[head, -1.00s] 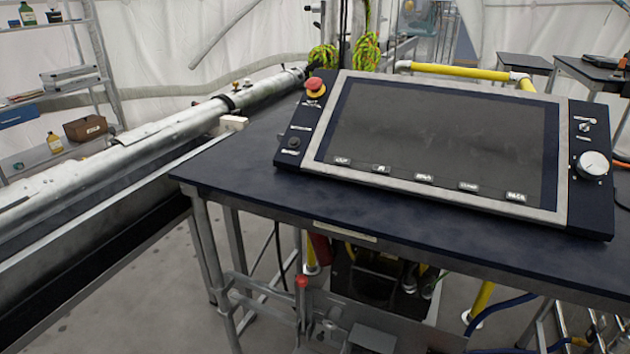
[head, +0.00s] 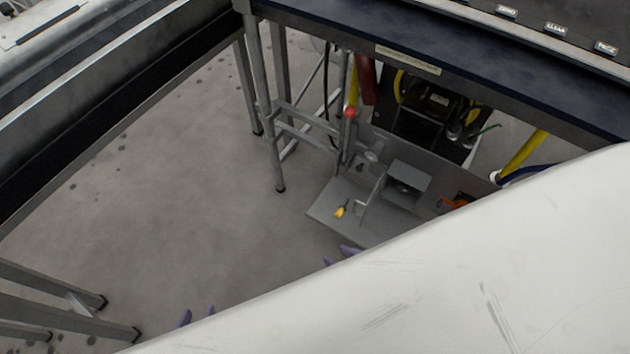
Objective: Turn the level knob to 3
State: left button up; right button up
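The level knob is not in this view. Only the lower edge of the console (head: 560,38) shows at the top right, with a few labelled keys. My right gripper (head: 339,256) shows as two purple fingertips nearer the middle, also apart. Both look empty. The rest of both grippers is hidden behind a large pale surface close to the camera. Both are well away from the console in the picture.
The dark table (head: 340,22) crosses the top, on metal legs. Under it are a grey metal plate with a lever (head: 350,113), a black box (head: 425,115) and yellow pipe (head: 522,155). A long metal trough (head: 90,85) runs at the left. Grey floor (head: 170,190) between is clear.

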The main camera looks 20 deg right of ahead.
aim_at(403, 188)
jog(key=u, duration=0.75)
jog(key=i, duration=1.1)
jog(key=z, duration=3.1)
